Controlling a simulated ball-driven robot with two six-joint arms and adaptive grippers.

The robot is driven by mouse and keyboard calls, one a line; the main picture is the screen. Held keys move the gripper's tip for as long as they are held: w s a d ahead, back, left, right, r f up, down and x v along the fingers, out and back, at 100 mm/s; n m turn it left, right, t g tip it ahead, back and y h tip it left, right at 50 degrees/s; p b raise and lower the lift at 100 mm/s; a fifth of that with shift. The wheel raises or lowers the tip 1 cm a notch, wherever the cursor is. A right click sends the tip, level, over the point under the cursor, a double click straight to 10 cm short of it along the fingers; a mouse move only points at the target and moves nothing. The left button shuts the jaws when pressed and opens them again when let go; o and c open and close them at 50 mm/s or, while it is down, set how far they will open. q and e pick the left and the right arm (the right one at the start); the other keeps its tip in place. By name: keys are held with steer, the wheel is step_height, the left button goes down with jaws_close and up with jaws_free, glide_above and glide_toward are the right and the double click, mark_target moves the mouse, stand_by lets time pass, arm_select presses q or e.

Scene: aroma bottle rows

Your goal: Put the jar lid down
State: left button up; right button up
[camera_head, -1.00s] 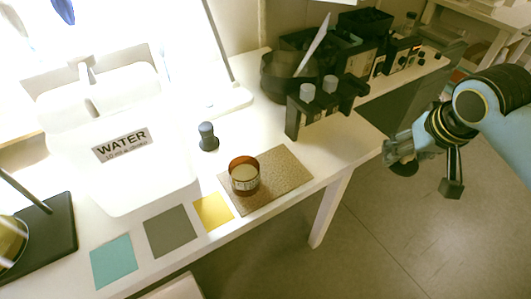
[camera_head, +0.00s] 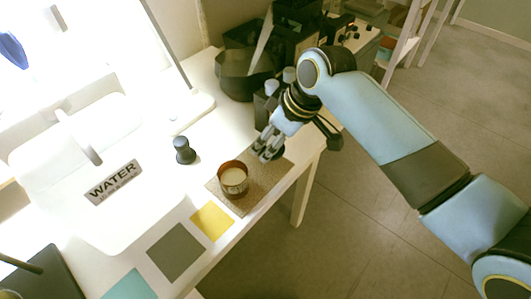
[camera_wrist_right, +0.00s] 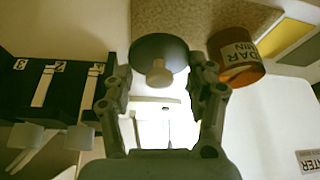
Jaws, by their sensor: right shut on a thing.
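The lid is hard to make out in the head view. The open amber jar (camera_head: 233,182), with pale contents, stands upright on the mat; it also shows beside the right finger in the wrist view (camera_wrist_right: 237,60). My left gripper is not in view.
A small dark knobbed object (camera_head: 184,152) stands left of the mat. Yellow (camera_head: 212,221) and grey (camera_head: 175,252) squares lie nearer the front edge. A white WATER container (camera_head: 115,205) is at left. A black rack (camera_wrist_right: 60,92) is close to the gripper's left in the wrist view.

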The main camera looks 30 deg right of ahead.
steer(key=shift+w+a+f, duration=0.2)
steer(key=shift+a+f, duration=0.3)
steer(key=shift+a, duration=0.05)
step_height(320, 180, down, 3)
steer(key=shift+r, duration=0.15)
steer(key=shift+f+b, duration=0.3)
steer(key=shift+f, duration=0.15)
steer(key=o, duration=0.9)
steer(key=shift+d+f, duration=0.1)
steer(key=shift+f, duration=0.05)
steer(key=shift+o, duration=0.2)
steer(key=p+v, duration=0.2)
steer(key=v, duration=1)
